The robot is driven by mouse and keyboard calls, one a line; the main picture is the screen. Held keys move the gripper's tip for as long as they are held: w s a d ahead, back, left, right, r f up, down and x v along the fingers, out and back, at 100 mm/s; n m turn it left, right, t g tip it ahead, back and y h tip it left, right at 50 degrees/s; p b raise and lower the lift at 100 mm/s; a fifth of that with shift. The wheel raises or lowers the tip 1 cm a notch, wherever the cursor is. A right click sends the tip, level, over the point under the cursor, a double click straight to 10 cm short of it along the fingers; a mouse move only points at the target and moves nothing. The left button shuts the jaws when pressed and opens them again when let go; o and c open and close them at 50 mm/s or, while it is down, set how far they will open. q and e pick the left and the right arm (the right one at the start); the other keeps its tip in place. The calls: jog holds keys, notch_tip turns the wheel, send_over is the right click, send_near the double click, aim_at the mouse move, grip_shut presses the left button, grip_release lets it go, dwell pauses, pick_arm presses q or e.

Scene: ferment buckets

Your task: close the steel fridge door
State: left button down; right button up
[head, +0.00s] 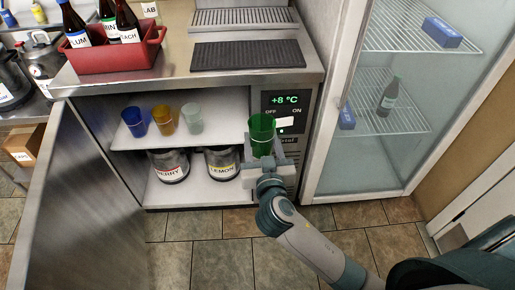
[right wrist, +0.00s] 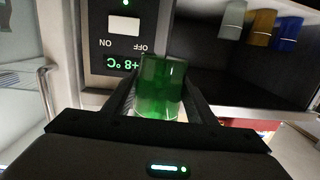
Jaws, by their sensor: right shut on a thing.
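The steel fridge door (head: 85,215) stands open at the left of the head view, swung out toward me. The low steel fridge (head: 215,78) is open, and its shelves show. My right gripper (head: 262,150) is shut on a green cup (head: 262,128), held upright in front of the fridge's control panel (head: 288,105), which reads +8 °C. In the right wrist view the green cup (right wrist: 160,88) sits between the fingers. The gripper is apart from the door, well to its right. My left gripper is not in view.
Blue (head: 134,121), amber (head: 164,120) and pale green (head: 192,118) cups stand on the upper shelf. Two labelled buckets, one reading LEMON (head: 222,162), are below. A red bottle crate (head: 115,52) is on top. A glass-door cabinet (head: 400,100) stands right. The tiled floor in front is clear.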

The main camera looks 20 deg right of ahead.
jog(key=r+n+y, duration=0.1)
jog(key=r, duration=0.1)
jog(key=s+r+n+y, duration=0.1)
jog(key=r, duration=0.2)
jog(key=s+r+y, duration=0.1)
jog(key=r, duration=0.2)
jog(key=shift+s+r+n+t+y, duration=0.1)
jog(key=shift+r+n+t+y, duration=0.15)
jog(key=shift+n+t+y, duration=0.15)
